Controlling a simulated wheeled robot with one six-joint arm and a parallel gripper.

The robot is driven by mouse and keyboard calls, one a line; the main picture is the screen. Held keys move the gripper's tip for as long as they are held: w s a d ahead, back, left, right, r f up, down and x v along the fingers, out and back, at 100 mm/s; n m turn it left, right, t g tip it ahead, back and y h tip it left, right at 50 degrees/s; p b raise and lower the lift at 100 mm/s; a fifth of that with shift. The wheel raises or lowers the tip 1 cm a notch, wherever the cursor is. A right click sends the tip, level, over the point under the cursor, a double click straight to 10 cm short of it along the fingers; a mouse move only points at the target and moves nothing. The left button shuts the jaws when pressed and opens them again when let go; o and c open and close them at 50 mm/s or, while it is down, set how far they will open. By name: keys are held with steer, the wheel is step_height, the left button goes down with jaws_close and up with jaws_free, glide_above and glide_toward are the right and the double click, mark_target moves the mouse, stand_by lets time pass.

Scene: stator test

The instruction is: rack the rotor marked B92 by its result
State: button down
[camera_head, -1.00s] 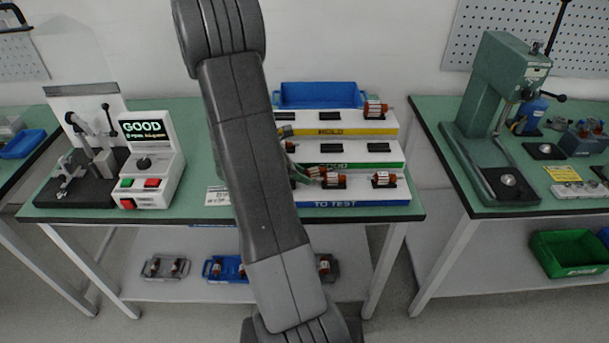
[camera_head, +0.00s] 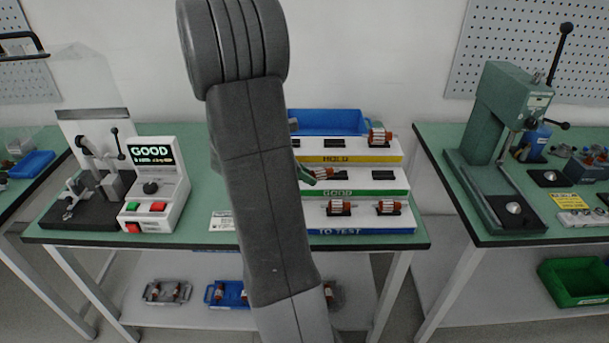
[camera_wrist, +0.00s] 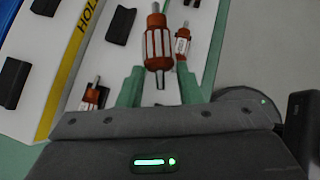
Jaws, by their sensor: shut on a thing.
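My gripper (camera_wrist: 159,72), with green fingers, is shut on a red-brown rotor with a pale banded middle and a metal shaft (camera_wrist: 158,45). The rack has a yellow HOLD strip (camera_head: 372,157), a green GOOD strip (camera_head: 374,190) and a blue TO TEST strip (camera_head: 382,230). In the wrist view the held rotor is over the white deck with black cradles (camera_wrist: 122,25). The tester screen (camera_head: 152,151) reads GOOD.
Two rotors sit on the TO TEST step, one left (camera_head: 340,207) and one right (camera_head: 388,208). Another rotor (camera_head: 379,137) sits at the right of the HOLD step. A blue bin (camera_head: 330,121) stands behind the rack. A green press (camera_head: 505,110) stands on the right bench.

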steer(key=shift+r+p, duration=2.25)
steer(key=shift+r, duration=0.35)
steer(key=shift+f, duration=0.1)
steer(key=shift+d, duration=0.1)
